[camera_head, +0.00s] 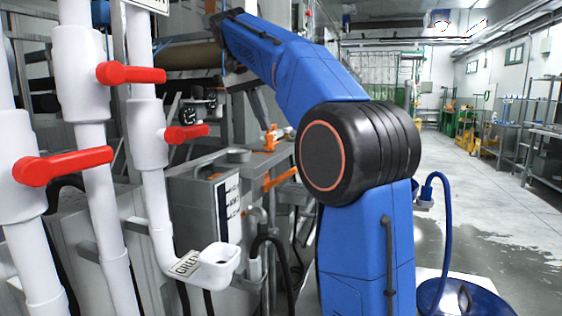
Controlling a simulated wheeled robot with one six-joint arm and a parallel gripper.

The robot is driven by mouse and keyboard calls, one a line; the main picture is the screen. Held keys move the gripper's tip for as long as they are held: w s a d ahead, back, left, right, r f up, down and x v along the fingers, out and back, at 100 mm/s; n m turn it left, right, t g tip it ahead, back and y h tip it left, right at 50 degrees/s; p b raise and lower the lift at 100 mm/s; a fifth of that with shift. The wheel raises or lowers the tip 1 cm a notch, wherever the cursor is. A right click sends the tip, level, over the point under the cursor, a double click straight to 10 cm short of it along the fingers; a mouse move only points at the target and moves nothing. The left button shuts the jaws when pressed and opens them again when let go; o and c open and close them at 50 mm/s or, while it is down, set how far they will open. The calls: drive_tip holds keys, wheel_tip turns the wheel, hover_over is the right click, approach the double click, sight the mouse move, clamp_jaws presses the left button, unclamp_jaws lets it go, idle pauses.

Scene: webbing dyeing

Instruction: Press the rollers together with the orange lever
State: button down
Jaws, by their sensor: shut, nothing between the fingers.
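A tan roller (188,56) lies across the machine at the upper left, partly hidden by white pipes and my arm. Darker rollers or bars show behind the pipes at the left. A small orange fitting (270,138) stands on the machine left of my arm's black joint. Below it is a slanting orange bar (281,178), partly hidden by that joint. I cannot tell which of the two is the lever. My blue arm reaches up and left towards the tan roller. Its far end is small and dark against the machine, and I cannot make out the gripper's fingers.
White pipes with red valve handles (130,73) stand close at the left. A grey box (205,205) and a white pipe outlet (220,258) are at lower centre. A blue container (465,300) with a hose stands at lower right. The floor (480,190) at right is open.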

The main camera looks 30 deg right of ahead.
hover_over(282, 175)
drive_tip(key=w, duration=0.2)
drive_tip(key=f, duration=1)
drive_tip(key=shift+s+a+f, duration=0.2)
drive_tip(key=shift+s+f, duration=0.05)
drive_tip(key=shift+f, duration=0.1)
drive_tip(key=shift+s+d+f, duration=0.15)
drive_tip(key=shift+s+f, duration=0.05)
drive_tip(key=shift+f, duration=0.2)
drive_tip(key=shift+s+d+f, duration=0.15)
drive_tip(key=shift+f, duration=0.2)
drive_tip(key=shift+s, duration=0.1)
